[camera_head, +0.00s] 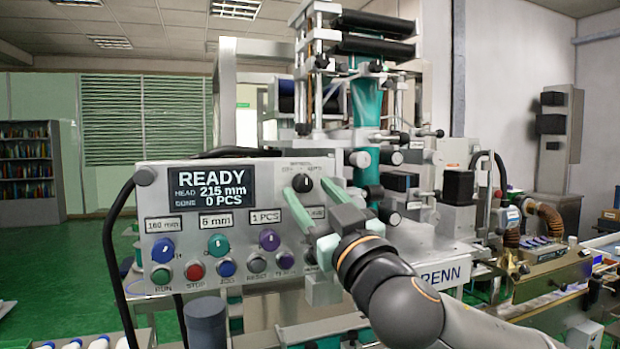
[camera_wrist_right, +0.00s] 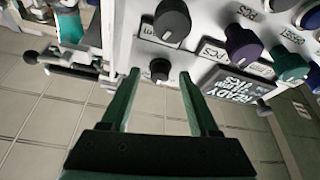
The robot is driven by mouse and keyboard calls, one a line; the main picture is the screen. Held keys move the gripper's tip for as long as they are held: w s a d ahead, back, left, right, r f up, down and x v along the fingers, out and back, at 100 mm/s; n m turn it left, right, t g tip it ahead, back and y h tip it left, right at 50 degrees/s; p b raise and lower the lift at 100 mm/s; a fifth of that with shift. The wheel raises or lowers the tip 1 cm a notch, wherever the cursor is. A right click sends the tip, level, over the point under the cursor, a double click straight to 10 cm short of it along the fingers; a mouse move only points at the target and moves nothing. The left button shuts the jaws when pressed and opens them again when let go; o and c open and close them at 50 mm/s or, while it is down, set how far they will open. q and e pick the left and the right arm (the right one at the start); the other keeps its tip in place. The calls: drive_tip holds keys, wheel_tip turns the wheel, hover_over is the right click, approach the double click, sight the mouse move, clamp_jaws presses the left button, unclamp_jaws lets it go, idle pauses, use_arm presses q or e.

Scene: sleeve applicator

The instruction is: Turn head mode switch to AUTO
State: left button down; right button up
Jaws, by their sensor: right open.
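The head mode switch (camera_head: 302,183) is a small black knob at the upper right of the white control panel (camera_head: 210,270), with small print above it. It also shows in the right wrist view (camera_wrist_right: 159,70). Which way it points is too small to read surely. My right gripper (camera_head: 308,187) is open, its two green fingers reaching to the panel. In the right wrist view the gripper (camera_wrist_right: 158,78) has its fingertips on either side of the switch, with gaps showing. Contact and depth are unclear. My left gripper is out of view.
The display (camera_head: 212,187) reads READY. Below are blue (camera_head: 162,250), green (camera_head: 218,244) and purple (camera_head: 269,240) knobs and a row of buttons. A larger black knob (camera_wrist_right: 172,20) sits close to the switch. The machine's teal film (camera_head: 367,110) and metal frame rise behind.

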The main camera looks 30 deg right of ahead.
drive_tip(key=shift+w+d+r, duration=0.1)
drive_tip(key=shift+w+r, duration=0.1)
drive_tip(key=shift+w, duration=0.2)
clamp_jaws()
idle(0.4)
